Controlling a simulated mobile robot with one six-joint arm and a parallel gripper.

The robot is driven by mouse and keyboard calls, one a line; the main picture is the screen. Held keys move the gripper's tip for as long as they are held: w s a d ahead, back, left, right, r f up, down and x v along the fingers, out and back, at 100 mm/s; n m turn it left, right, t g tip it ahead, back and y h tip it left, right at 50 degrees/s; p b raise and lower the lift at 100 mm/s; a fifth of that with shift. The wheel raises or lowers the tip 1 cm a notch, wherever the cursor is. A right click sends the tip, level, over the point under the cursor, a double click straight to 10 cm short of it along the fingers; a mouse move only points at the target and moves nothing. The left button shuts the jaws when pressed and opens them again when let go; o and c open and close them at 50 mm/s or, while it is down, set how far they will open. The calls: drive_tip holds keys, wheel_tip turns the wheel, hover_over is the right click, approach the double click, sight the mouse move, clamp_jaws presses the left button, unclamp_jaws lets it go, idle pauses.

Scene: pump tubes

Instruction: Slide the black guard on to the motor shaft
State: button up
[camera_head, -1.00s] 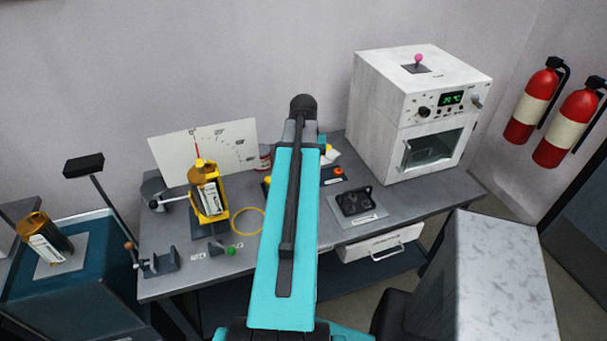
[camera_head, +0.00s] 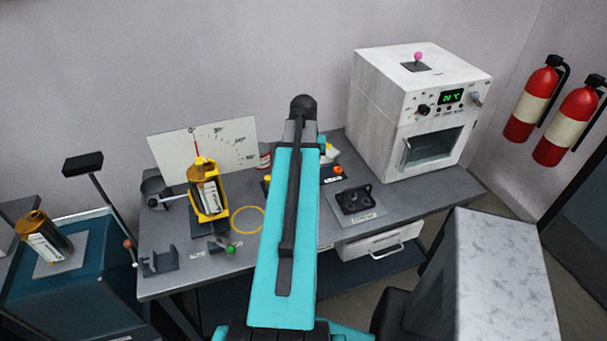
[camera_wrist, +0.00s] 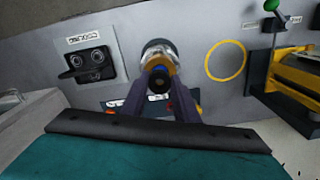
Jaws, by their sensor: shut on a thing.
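In the wrist view my gripper (camera_wrist: 158,92) has its two dark fingers closed around a small round black piece (camera_wrist: 158,80), which appears to be the black guard. The piece lines up with a silver and amber cylinder (camera_wrist: 160,54) just beyond it, which may be the motor with its shaft. I cannot tell whether the guard touches the shaft, is on it or is short of it. In the head view my arm covers the gripper, the guard and that cylinder.
The grey bench (camera_head: 295,262) carries an amber bottle in a yellow frame (camera_head: 208,190), a yellow ring (camera_head: 247,219), a black double-socket fixture (camera_head: 355,201) and a white oven (camera_head: 415,115). A dark clamp (camera_head: 160,262) stands at the left front.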

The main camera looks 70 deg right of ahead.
drive_tip(key=shift+f+b, duration=0.4)
drive_tip(key=shift+f, duration=0.55)
drive_tip(key=o, duration=1.1)
drive_tip(key=shift+r, duration=0.1)
drive_tip(key=shift+r+p, duration=3.1)
drive_tip(key=shift+r, duration=3.7)
drive_tip(key=shift+s, duration=0.1)
